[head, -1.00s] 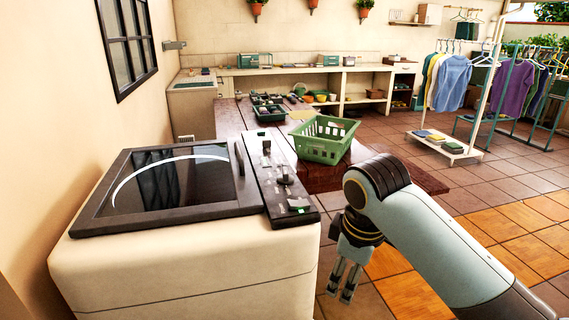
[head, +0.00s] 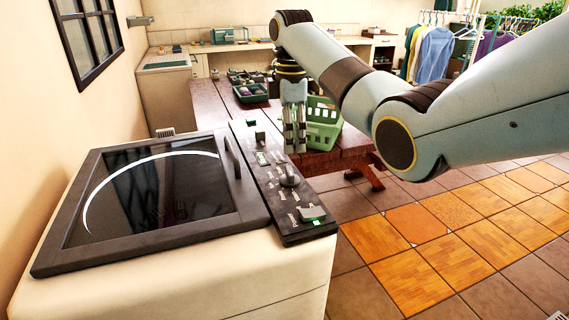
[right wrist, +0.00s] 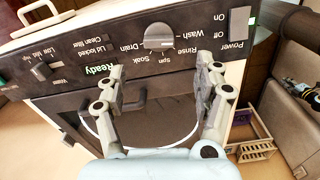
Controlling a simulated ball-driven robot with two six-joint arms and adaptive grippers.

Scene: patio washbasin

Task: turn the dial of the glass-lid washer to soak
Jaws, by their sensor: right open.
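The glass-lid washer (head: 150,262) stands at the left in the head view, its dark-framed lid (head: 150,195) closed. Its black control panel (head: 270,195) runs along the right side of the lid. The grey dial (head: 290,181) is on that panel. In the right wrist view the dial (right wrist: 158,37) shows upside down among the words Wash, Rinse, Spin, Soak and Drain; I cannot tell which word it points at. My right gripper (head: 295,150) points down above the panel's far right side. Its open, empty fingers (right wrist: 160,70) are apart from the dial. My left gripper is out of view.
The panel also carries a power switch (right wrist: 239,22), a slider (right wrist: 41,71) and a green Ready light (right wrist: 100,70). A green basket (head: 322,125) stands on the wooden table (head: 345,150) behind my right gripper. Tiled floor to the right is free.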

